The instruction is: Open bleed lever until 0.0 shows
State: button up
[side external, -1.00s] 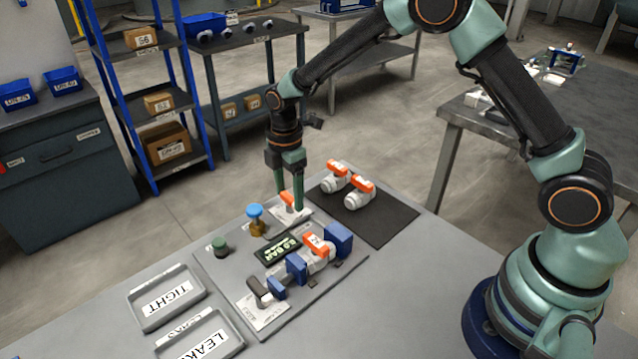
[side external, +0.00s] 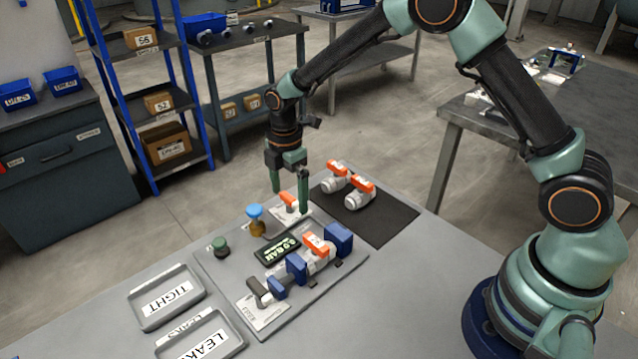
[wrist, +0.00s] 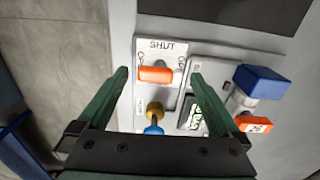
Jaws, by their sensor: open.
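The bleed lever is an orange handle (side external: 289,202) on a white plate at the back of the grey panel. In the wrist view the orange lever (wrist: 157,74) lies crosswise below the word SHUT; a side marking on the plate is too small to read surely. My gripper (side external: 290,201) is open and empty, its two green fingers apart on either side of the lever, tips above the plate. The dark display (side external: 277,250) has lit green text that looks like 0.0 BAR; in the wrist view the display (wrist: 190,113) is partly cut by a finger.
A blue knob on a brass stem (side external: 255,217) and a green knob (side external: 220,246) stand near the lever. A valve with an orange handle (side external: 318,245) sits between blue blocks. Two spare valves (side external: 350,185) lie on a black mat. TIGHT (side external: 171,296) and LEAKS trays stand front left.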

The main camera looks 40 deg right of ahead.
aim_at(291, 197)
notch_tip(291, 197, up, 12)
dwell(0.5)
jog(key=shift+r, duration=0.15)
jog(key=s+d+r+m+t, duration=0.3)
jog(key=s+d+r+m, duration=0.3)
jog(key=s+r+m, duration=0.3)
jog(key=s+d+m+t, duration=0.2)
jog(key=s+d+m, duration=0.1)
jog(key=s+m, duration=0.6)
jog(key=shift+s+d+f+t, duration=0.2)
jog(key=shift+s+d+t, duration=0.1)
jog(key=shift+s, duration=0.05)
dwell(1.3)
